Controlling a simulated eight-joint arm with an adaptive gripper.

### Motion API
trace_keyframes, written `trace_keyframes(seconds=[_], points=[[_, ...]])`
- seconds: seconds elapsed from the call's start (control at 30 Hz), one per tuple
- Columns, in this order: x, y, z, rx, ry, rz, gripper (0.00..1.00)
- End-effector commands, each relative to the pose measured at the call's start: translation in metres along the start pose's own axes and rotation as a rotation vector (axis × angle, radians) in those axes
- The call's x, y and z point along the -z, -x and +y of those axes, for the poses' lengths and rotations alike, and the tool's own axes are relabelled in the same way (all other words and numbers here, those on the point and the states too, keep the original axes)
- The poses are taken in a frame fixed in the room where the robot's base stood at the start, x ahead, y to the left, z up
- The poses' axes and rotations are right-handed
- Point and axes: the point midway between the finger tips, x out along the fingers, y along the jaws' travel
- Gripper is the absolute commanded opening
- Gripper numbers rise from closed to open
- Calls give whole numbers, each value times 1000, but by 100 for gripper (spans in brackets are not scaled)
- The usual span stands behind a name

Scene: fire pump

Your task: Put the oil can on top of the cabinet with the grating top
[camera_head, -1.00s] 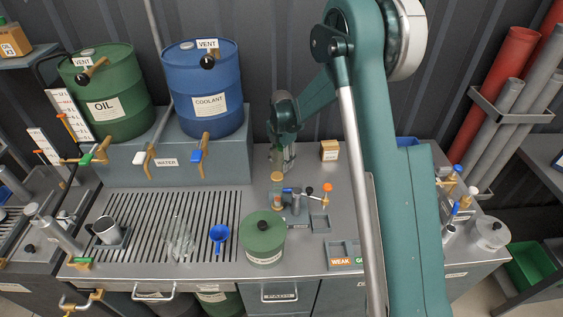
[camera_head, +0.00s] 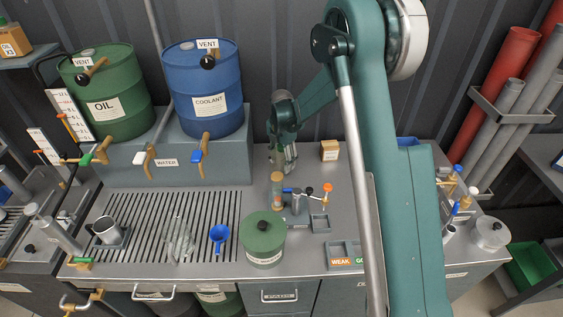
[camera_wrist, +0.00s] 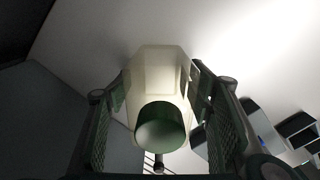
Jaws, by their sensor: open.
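My gripper (camera_head: 284,160) hangs over the back of the metal counter, right of the blue coolant drum. In the wrist view its two green padded fingers (camera_wrist: 165,125) are apart. A pale, angular container with a green round cap (camera_wrist: 158,128) lies between them; it may be the oil can, but I see no label. I cannot tell whether the fingers touch it. In the head view the gripper mostly hides it. The cabinet with the grating top (camera_head: 150,254) is at the left of the counter, with dark slots in its surface.
On the grating stand a metal mug (camera_head: 105,231), a clear glass vessel (camera_head: 179,243) and a blue funnel (camera_head: 219,235). A green lidded canister (camera_head: 264,240) stands just right of it. The green oil drum (camera_head: 108,95) and blue coolant drum (camera_head: 203,90) stand behind.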

Motion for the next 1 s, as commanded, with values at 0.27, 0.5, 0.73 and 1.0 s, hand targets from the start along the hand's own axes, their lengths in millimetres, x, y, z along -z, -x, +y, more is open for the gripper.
trace_keyframes(seconds=[0.27, 0.5, 0.73, 1.0], points=[[0, 33, 0, 0, 0, 0, 52], [0, 73, 0, 0, 0, 0, 52], [0, 104, 0, 0, 0, 0, 52], [0, 117, 0, 0, 0, 0, 52]])
